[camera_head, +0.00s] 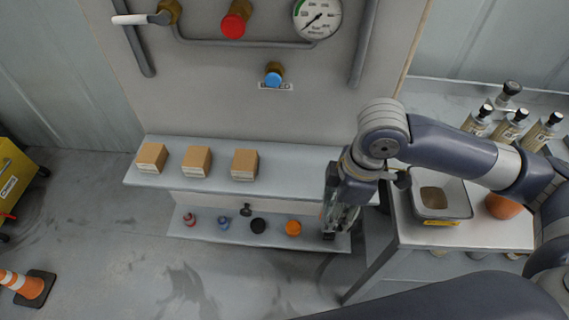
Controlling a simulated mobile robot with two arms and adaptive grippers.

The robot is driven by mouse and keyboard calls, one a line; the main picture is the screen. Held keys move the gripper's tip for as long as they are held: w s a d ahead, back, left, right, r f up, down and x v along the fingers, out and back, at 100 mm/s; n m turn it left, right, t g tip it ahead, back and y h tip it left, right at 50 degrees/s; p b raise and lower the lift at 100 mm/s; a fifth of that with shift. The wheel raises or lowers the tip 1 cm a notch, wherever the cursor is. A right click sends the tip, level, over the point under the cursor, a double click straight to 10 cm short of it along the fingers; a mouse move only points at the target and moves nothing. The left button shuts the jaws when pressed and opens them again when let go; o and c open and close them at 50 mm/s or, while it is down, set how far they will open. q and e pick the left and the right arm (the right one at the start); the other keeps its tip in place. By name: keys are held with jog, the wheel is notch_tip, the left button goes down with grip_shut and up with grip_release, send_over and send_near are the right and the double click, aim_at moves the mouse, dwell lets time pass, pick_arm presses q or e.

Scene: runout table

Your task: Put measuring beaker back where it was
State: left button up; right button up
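My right gripper (338,226) reaches down from the right, past the front of the upper shelf, to the right end of the lower shelf. Its fingers are dark and seen from a steep angle. A pale, glassy-looking patch shows at the fingers, but I cannot tell whether it is the measuring beaker or part of the gripper. I cannot make out a measuring beaker for certain anywhere else. My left gripper is not in view.
The lower shelf (205,232) holds small red, blue and black items and an orange one (293,228). Three cardboard boxes (196,161) stand on the upper shelf (300,178). At right, a table (480,236) carries a grey tray (455,206) and an orange object (502,206). Bottles (508,130) stand behind.

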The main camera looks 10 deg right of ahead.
jog(key=shift+w, duration=0.25)
jog(key=w+p, duration=0.1)
jog(key=w, duration=0.3)
jog(key=w+a+f+p, duration=0.1)
jog(key=w, duration=0.4)
jog(key=w+a+p, duration=0.1)
jog(key=w, duration=0.4)
jog(key=shift+w+f, duration=0.15)
jog(key=shift+w, duration=0.1)
jog(key=shift+w+f, duration=0.1)
jog(key=shift+w, duration=0.05)
notch_tip(320, 180, down, 3)
jog(key=shift+r+p, duration=0.1)
jog(key=shift+p, duration=0.75)
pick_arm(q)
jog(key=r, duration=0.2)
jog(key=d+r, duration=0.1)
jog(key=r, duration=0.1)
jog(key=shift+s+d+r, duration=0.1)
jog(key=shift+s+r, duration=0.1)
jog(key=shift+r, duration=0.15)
pick_arm(e)
jog(key=shift+f, duration=0.35)
jog(key=shift+f, duration=0.1)
jog(key=o, duration=1)
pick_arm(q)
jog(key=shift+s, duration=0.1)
pick_arm(e)
jog(key=shift+o, duration=0.2)
